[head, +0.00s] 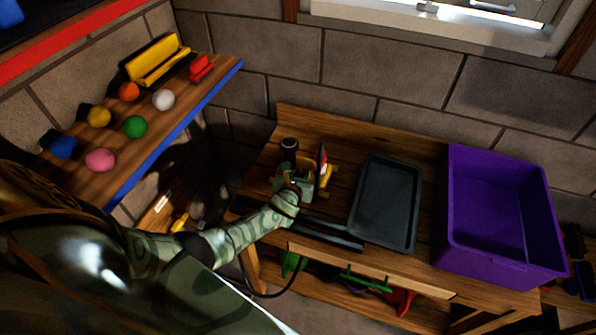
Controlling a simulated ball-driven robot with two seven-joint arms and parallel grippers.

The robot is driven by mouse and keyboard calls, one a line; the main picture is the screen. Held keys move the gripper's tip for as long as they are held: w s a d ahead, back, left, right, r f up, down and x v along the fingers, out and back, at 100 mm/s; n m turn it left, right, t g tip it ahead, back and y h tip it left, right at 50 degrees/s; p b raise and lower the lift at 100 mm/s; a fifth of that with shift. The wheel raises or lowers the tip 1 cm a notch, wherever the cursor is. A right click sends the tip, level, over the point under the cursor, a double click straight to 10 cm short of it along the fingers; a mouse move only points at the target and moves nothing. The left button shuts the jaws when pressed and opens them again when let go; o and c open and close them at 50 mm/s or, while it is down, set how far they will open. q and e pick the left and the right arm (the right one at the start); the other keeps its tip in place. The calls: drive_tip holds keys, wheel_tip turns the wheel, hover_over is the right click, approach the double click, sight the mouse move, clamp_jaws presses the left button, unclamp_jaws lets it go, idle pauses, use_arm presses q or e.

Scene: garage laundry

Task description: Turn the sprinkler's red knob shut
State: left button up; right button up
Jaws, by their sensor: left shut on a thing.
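The sprinkler (327,172) stands at the left end of the wooden workbench, with yellow parts and a small upright red part (322,158) showing. A dark upright cylinder (289,150) stands beside it; I cannot tell whether it belongs to the sprinkler. My left gripper (307,183) reaches in from the left and is shut on part of the sprinkler. The hand hides much of the sprinkler, so I cannot tell exactly which part the fingers hold or how the red knob is turned. My right gripper is not in view.
A dark tray (387,203) lies on the workbench (345,146) right of the sprinkler, then a purple bin (500,262). Green and red tools sit below the bench top. A wall shelf (185,108) at left holds several coloured balls and a yellow box. A brick wall stands behind.

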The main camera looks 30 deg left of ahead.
use_arm(q)
drive_tip(key=shift+w+d+f+n+g+y, duration=0.1)
drive_tip(key=shift+d+n+g+y, duration=0.1)
drive_tip(key=shift+n+y, duration=0.3)
drive_tip(key=shift+w+d+n+g+y, duration=0.1)
drive_tip(key=shift+n+g+y, duration=0.1)
drive_tip(key=shift+n+y, duration=0.25)
drive_tip(key=n+g+y+b, duration=0.1)
drive_tip(key=n+y+b, duration=0.1)
drive_tip(key=shift+d+f+n+g+y, duration=0.15)
drive_tip(key=shift+f+n+g+y, duration=0.05)
drive_tip(key=shift+n+g+y, duration=0.2)
drive_tip(key=n+g+y+b, duration=0.1)
drive_tip(key=b, duration=0.1)
drive_tip(key=n+g+y+b, duration=0.1)
drive_tip(key=n+g+b, duration=0.1)
drive_tip(key=shift+w+d+n+y+b, duration=0.15)
drive_tip(key=shift+w+n+y+b, duration=0.1)
drive_tip(key=shift+w+b, duration=0.05)
drive_tip(key=shift+r+n+g+y+b, duration=0.2)
drive_tip(key=shift+n+g+y+b, duration=0.2)
drive_tip(key=shift+n+g+b, duration=0.4)
drive_tip(key=o, duration=0.7)
drive_tip(key=shift+r, duration=0.1)
drive_tip(key=shift+w, duration=0.1)
